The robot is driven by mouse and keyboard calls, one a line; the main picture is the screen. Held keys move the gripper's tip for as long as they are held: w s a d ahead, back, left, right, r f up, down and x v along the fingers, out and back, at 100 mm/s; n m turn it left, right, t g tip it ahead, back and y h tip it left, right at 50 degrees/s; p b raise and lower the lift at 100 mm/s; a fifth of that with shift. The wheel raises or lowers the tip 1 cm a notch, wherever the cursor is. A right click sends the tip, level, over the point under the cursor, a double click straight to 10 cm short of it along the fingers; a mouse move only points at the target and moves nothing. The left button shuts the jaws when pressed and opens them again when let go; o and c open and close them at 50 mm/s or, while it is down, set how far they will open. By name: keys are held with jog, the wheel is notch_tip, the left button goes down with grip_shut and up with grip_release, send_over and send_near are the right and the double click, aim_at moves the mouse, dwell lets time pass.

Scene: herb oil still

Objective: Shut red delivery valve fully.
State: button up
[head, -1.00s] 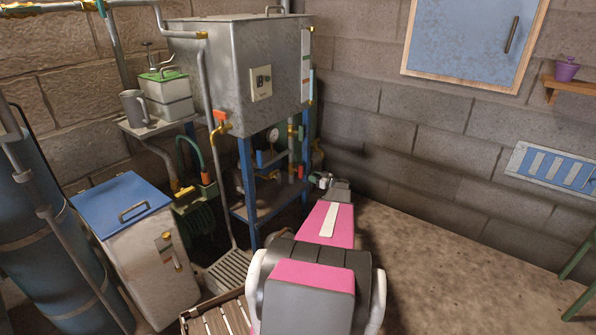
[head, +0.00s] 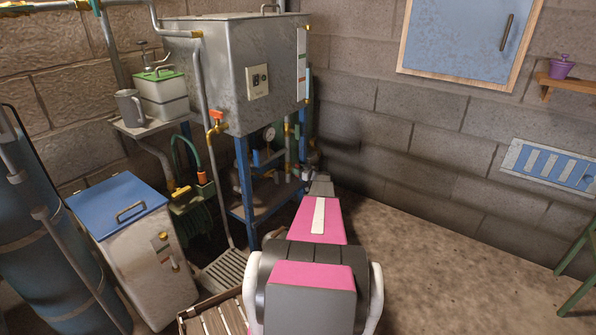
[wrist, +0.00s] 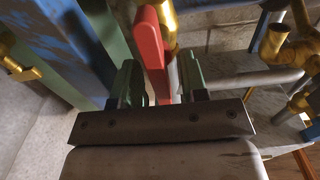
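The red valve lever (wrist: 150,45) rises from the middle of the wrist view, beside a brass fitting (wrist: 169,22). My gripper (wrist: 161,82) is open, with one green-grey finger on each side of the lever's lower part. The lever is close to the left finger, and a gap shows on its right. I cannot tell whether it touches the left finger. In the head view my gripper (head: 308,174) is at the right side of the blue stand (head: 243,185), below the steel tank (head: 235,70). It hides the red lever there.
An orange-handled brass tap (head: 217,120) is at the tank's lower left. A pressure gauge (head: 269,133) is inside the stand. Brass pipes (wrist: 285,48) are close on the right of the wrist view. A white bin with a blue lid (head: 118,203) stands left; floor at right is clear.

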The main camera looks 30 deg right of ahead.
grip_shut()
jog(key=shift+w+m, duration=0.1)
jog(key=shift+m, duration=0.3)
jog(key=m, duration=0.3)
jog(key=shift+w+d+m, duration=0.1)
jog(key=shift+d+m, duration=0.1)
jog(key=shift+m, duration=0.2)
jog(key=shift+w+d+f+m, duration=0.1)
jog(key=shift+d+f+m, duration=0.1)
jog(key=shift+m, duration=2.05)
jog(key=shift+d+f+m, duration=0.1)
jog(key=shift+f+m, duration=0.15)
jog(key=shift+m, duration=2.05)
jog(key=shift+w+d+f+m, duration=0.1)
jog(key=shift+f+m, duration=0.1)
jog(key=shift+m, duration=2.05)
